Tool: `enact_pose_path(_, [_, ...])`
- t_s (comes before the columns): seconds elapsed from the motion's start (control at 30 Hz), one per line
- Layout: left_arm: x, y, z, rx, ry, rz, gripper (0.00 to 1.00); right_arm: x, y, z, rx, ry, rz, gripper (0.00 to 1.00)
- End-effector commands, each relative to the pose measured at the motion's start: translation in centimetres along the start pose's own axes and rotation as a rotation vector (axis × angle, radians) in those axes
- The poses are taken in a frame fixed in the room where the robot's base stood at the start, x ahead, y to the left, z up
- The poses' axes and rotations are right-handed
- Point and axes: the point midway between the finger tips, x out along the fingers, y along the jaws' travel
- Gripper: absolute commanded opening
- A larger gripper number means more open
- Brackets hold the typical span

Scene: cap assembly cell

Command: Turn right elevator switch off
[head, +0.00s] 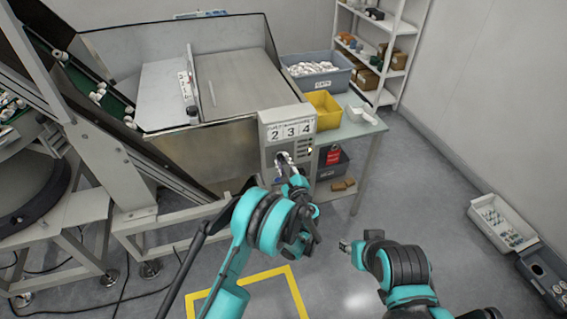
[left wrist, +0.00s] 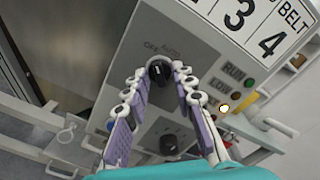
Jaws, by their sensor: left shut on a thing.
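A grey control panel (head: 271,121) marked 2 3 4 is mounted on the machine's right front corner. In the left wrist view, the panel (left wrist: 202,48) carries an upper black rotary switch (left wrist: 159,71) with OFF and AUTO printed above it. A lower black rotary switch (left wrist: 168,144) is between the finger bases. My left gripper (head: 284,158) is at the panel, its fingertips (left wrist: 160,76) on either side of the upper switch and closed on it. Which switch is the right elevator's cannot be read. My right gripper (head: 346,246) hangs over the floor, away from the panel.
Indicator lamps sit right of the switches; one lamp (left wrist: 224,109) glows. A table (head: 371,128) right of the panel holds a yellow bin (head: 325,109) and a grey crate (head: 345,80). The floor between is clear.

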Motion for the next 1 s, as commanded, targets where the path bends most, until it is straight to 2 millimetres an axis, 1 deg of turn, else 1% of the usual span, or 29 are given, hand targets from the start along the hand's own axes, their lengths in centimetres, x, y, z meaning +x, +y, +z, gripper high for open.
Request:
enact_pose_path(0.23, [-0.01, 0.02, -0.02, -0.049, 0.000, 0.001, 0.00, 0.01, 0.00, 0.00, 0.000, 0.000, 0.000, 0.40])
enact_pose_path(0.63, [-0.01, 0.03, -0.01, -0.054, 0.000, 0.001, 0.00, 0.01, 0.00, 0.01, 0.000, 0.000, 0.000, 0.40])
enact_pose_path(0.67, [-0.01, 0.03, -0.01, -0.053, 0.000, 0.001, 0.33, 0.00, 0.00, 0.00, 0.000, 0.000, 0.000, 0.40])
enact_pose_path(0.7, [-0.01, 0.03, -0.01, -0.053, 0.000, 0.001, 0.44, 0.01, 0.00, 0.00, 0.000, 0.000, 0.000, 0.40])
enact_pose_path(0.73, [-0.01, 0.03, -0.01, -0.053, 0.000, 0.001, 0.46, 0.00, 0.00, 0.00, 0.000, 0.000, 0.000, 0.40])
enact_pose_path(1.0, [-0.05, 0.00, -0.01, -0.052, 0.000, 0.000, 0.46, 0.00, 0.00, 0.00, 0.000, 0.000, 0.000, 0.40])
